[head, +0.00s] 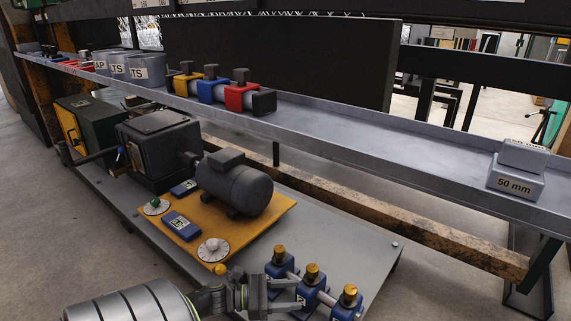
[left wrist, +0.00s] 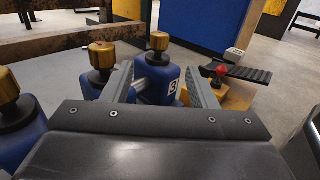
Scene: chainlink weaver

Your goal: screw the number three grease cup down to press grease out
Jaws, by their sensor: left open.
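Three blue grease cups with brass screw caps stand in a row at the lower middle of the head view: a back one (head: 279,257), a middle one (head: 311,274) and a front one (head: 348,297). In the left wrist view the farthest cup (left wrist: 157,84), with its brass cap (left wrist: 159,41), shows between my fingers. Its side label looks like a 3, partly hidden. The middle cup (left wrist: 101,57) and nearest cup (left wrist: 8,87) are to the left. My left gripper (head: 299,293) is open and empty, its fingers low beside the cups, below cap height. My right gripper is not in view.
A yellow plate (head: 275,212) carries a dark motor (head: 235,183) and dials, behind my left arm. A grey shelf (head: 400,160) runs across behind, holding coloured blocks and a 50 mm block (head: 515,185). A red knob (left wrist: 221,72) stands right of the fingers.

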